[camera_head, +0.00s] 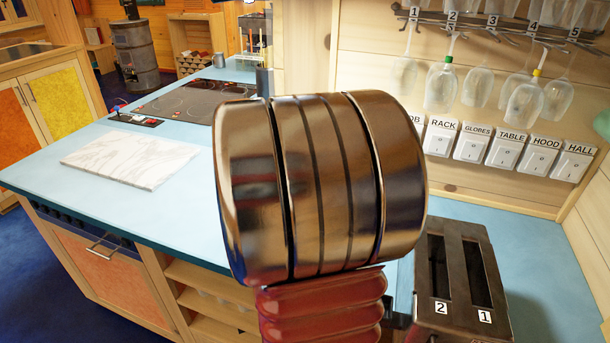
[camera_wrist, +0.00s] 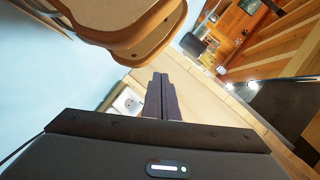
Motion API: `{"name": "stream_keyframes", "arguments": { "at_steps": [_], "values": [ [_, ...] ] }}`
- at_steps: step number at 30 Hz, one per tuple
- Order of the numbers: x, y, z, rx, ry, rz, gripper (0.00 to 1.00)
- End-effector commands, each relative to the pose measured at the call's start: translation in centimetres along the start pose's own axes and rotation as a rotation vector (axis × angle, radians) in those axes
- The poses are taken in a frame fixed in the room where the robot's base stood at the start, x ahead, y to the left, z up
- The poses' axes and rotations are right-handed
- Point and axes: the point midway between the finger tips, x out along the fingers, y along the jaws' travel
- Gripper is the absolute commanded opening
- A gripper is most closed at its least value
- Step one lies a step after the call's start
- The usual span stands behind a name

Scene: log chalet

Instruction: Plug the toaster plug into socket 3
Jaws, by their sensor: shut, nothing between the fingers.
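The dark metal toaster (camera_head: 412,318) stands on the blue worktop at the lower right of the head view, its two slots labelled 2 and 1. I cannot make out the toaster plug in either view. In the wrist view a white socket-like fitting (camera_wrist: 128,101) sits on a pale wooden surface, just left of my gripper (camera_wrist: 161,76). No number on it can be read, so I cannot tell whether it is socket 3. My gripper's dark fingers are together and empty. In the head view my arm hides the gripper.
A white marble board (camera_head: 130,158) lies on the blue worktop (camera_head: 60,185), near a black hob (camera_head: 185,102). Labelled switches (camera_head: 505,150) line the right wall under hanging glasses (camera_head: 525,100). A rounded brown object (camera_wrist: 145,45) is close above my fingers in the wrist view.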

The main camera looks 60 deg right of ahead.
Motion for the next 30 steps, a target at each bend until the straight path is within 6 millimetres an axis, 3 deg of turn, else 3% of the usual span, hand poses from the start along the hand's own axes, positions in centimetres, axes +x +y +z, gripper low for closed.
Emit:
{"name": "stream_keyframes", "arguments": {
  "at_steps": [7,15,21,30],
  "values": [
    [2.8,6.5,-9.2,0.198,0.281,-0.010,0.00],
    [1.9,14.2,-18.9,0.355,0.600,-0.075,0.00],
    [0.5,17.0,-22.2,0.397,0.720,-0.119,0.00],
    [0.3,17.2,-22.5,0.400,0.734,-0.127,0.00]
  ]
}}
